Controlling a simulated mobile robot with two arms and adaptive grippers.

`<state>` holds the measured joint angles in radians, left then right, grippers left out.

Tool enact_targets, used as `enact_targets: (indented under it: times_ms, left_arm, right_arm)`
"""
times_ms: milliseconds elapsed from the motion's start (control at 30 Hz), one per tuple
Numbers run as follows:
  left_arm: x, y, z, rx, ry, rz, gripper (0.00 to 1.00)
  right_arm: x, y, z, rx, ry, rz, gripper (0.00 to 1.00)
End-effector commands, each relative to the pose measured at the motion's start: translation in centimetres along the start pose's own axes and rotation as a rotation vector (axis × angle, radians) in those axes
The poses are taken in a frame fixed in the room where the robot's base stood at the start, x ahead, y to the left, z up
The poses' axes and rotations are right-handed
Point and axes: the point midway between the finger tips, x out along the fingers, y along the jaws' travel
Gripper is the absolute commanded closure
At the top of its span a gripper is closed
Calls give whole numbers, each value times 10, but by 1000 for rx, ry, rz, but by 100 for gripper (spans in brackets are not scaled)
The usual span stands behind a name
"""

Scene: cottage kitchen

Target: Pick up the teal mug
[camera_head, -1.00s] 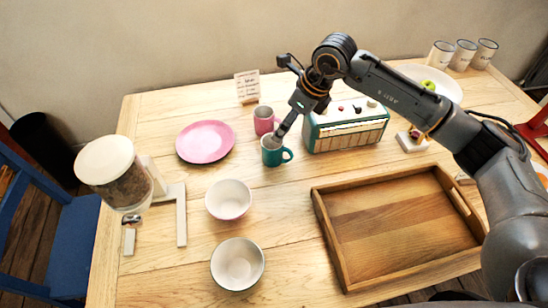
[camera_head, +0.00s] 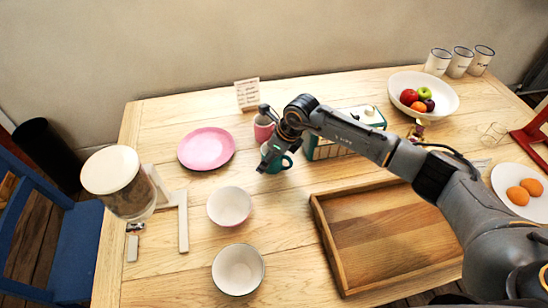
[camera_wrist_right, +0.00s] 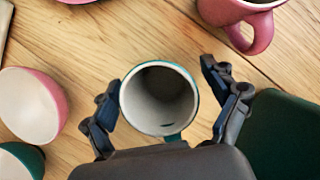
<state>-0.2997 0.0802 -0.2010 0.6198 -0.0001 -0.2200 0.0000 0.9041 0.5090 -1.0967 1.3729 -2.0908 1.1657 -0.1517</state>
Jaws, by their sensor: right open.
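The teal mug (camera_wrist_right: 160,98) stands upright on the table, its white empty inside facing up in the right wrist view. My right gripper (camera_wrist_right: 163,88) is open, with one finger on each side of the mug. The right finger looks slightly apart from the rim; I cannot tell whether the left one touches. My left gripper is not in view.
A pink mug (camera_head: 263,127) stands just behind the teal mug. A green radio (camera_head: 365,115) is close on the right, a pink plate (camera_head: 206,148) on the left. Two bowls, one white-lined (camera_head: 229,205) and another (camera_head: 238,269), and a wooden tray (camera_head: 322,232) are nearer.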

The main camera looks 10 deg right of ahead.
Motion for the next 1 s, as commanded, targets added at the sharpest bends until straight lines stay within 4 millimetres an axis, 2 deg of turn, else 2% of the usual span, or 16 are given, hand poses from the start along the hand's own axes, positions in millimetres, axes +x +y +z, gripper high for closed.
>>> enact_targets:
  times_ms: [267, 600, 1000]
  left_arm:
    - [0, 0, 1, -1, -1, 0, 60]
    - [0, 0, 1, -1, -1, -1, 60]
    - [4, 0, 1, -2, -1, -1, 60]
  right_arm:
    - [4, 0, 0, 0, 0, -1, 14]
    - [4, 0, 0, 0, 0, -1, 82]
    - [-4, -1, 4, -2, -3, -3, 82]
